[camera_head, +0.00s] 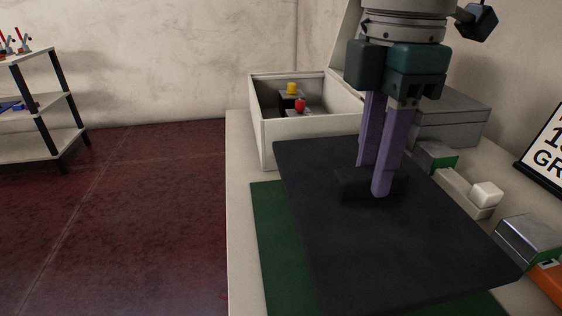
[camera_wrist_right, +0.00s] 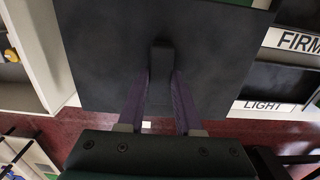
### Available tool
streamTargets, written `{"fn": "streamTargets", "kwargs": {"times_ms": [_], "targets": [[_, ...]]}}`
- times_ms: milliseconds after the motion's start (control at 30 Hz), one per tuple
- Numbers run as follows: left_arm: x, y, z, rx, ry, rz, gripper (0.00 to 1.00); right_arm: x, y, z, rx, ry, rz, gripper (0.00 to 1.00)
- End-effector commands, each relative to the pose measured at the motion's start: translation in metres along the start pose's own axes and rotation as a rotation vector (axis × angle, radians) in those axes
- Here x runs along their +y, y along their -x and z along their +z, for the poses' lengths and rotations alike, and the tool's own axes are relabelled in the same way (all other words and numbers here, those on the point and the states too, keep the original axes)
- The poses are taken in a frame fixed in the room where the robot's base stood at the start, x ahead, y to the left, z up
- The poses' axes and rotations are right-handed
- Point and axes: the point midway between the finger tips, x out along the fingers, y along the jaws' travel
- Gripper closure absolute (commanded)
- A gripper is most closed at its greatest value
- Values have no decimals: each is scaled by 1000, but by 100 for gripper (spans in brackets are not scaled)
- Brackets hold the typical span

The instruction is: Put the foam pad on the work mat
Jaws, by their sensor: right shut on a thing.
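The foam pad (camera_head: 400,240) is a flat black rectangular sheet with a dark raised block on top. My right gripper (camera_head: 375,180), with purple fingers, comes from above and is shut on the pad's raised block. In the right wrist view the block shows between the fingertips of the right gripper (camera_wrist_right: 158,75), and the pad (camera_wrist_right: 100,60) fills the middle. The green work mat (camera_head: 268,225) lies on the table under the pad. Its left and front parts show and the rest is hidden. I cannot tell whether the pad touches the mat. My left gripper is not in view.
An open white box (camera_head: 257,125) holding a yellow and a red piece stands behind the pad. A grey box (camera_head: 455,118), a white block (camera_head: 487,194), a metal block (camera_head: 527,238) and a sign (camera_head: 547,155) are at the right. The table's (camera_head: 240,200) left edge is bare.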

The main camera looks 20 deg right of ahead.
Motion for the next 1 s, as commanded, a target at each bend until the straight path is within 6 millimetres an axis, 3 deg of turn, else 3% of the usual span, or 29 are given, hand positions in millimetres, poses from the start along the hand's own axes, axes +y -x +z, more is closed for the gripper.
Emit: {"fn": "streamTargets", "kwargs": {"times_ms": [500, 900, 933, 1000], "targets": [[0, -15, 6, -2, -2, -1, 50, 0, -70, 0, 0, 1, 0, 100], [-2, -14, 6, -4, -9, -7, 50, 0, -74, 0, 1, 0, 1, 100], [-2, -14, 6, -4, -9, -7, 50, 0, -74, 0, 1, 1, 1, 65], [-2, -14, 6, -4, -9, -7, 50, 0, -74, 0, 1, 1, 2, 57]]}}
